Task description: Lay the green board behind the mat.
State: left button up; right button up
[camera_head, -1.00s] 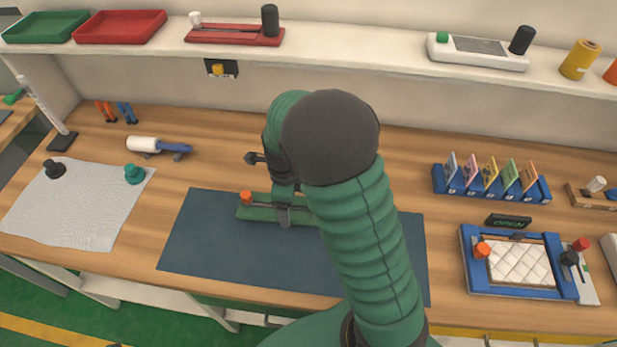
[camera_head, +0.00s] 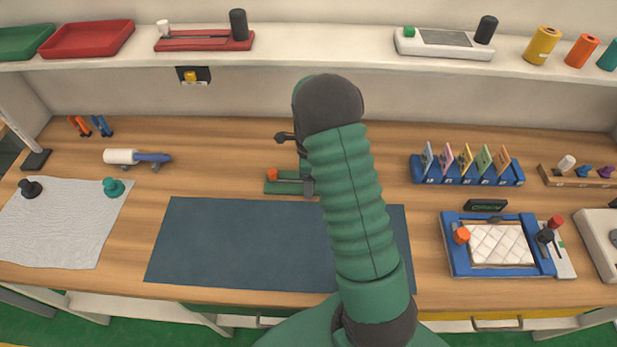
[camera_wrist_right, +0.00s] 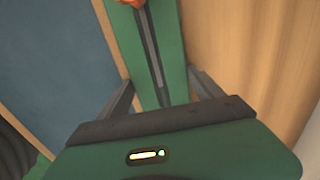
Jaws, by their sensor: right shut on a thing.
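The green board (camera_head: 288,188) with an orange knob is over the wood just behind the back edge of the dark blue mat (camera_head: 240,245). My right gripper (camera_head: 307,186) is shut on it, and my right arm hides its right part. In the right wrist view the board (camera_wrist_right: 138,45) runs between the fingers of my right gripper (camera_wrist_right: 160,78). A strip of wood shows between the board and the mat (camera_wrist_right: 60,60). I cannot tell whether the board touches the table. My left gripper is not in view.
A grey cloth (camera_head: 60,225) with two knobs lies left. A roller (camera_head: 135,158) lies behind it. A blue card rack (camera_head: 465,170) and a blue-framed tray (camera_head: 450,262) with a white quilted pad stand right. A shelf (camera_head: 330,50) runs along the back. The mat's visible top is clear.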

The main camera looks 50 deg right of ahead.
jog(key=o, duration=2)
jog(key=shift+d, duration=0.2)
jog(key=shift+a+r, duration=0.1)
jog(key=shift+r, duration=0.4)
notch_tip(320, 180, up, 11)
jog(key=s+a+f+n+t, duration=0.1)
jog(key=s+a+n, duration=0.2)
jog(key=a+n, duration=1)
jog(key=s+a+f+n+t, duration=0.1)
jog(key=s+a+n, duration=0.3)
jog(key=a+n, duration=0.9)
jog(key=shift+s+f+n+t, duration=0.3)
jog(key=shift+f+n, duration=0.25)
jog(key=shift+n, duration=0.55)
